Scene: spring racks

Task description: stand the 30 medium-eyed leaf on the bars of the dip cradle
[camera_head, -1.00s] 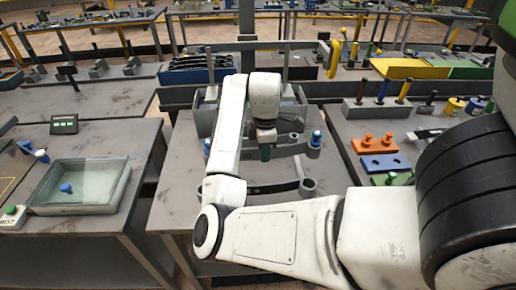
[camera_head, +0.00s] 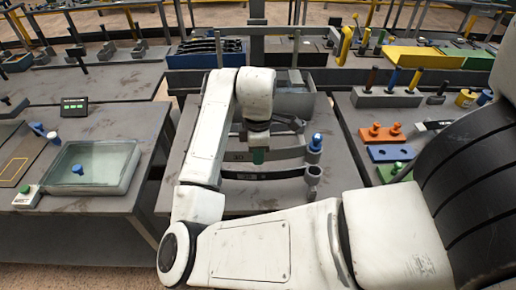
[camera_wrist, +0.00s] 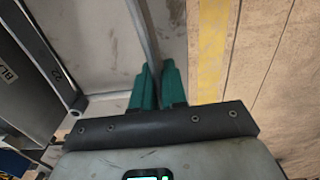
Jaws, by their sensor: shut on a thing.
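My gripper (camera_head: 258,157), with green fingers, is over the middle of the centre table in the head view. In the wrist view its fingers (camera_wrist: 157,88) are closed on a thin grey strip (camera_wrist: 147,38) seen edge-on. In the head view a grey leaf marked 30 (camera_head: 238,156) runs sideways behind the fingertips and appears to be the held piece. A darker curved leaf (camera_head: 265,176) lies just in front of it, beside a grey eye or ring post (camera_head: 312,175). I cannot tell for sure which thing is the dip cradle. A clear tray of pale liquid (camera_head: 110,166) stands on the left table.
A grey open box (camera_head: 295,103) stands at the back of the centre table. A blue-topped peg (camera_head: 316,142) is right of the gripper. Orange (camera_head: 385,134), blue (camera_head: 390,153) and green pieces lie on the right table. A gap separates the left and centre tables.

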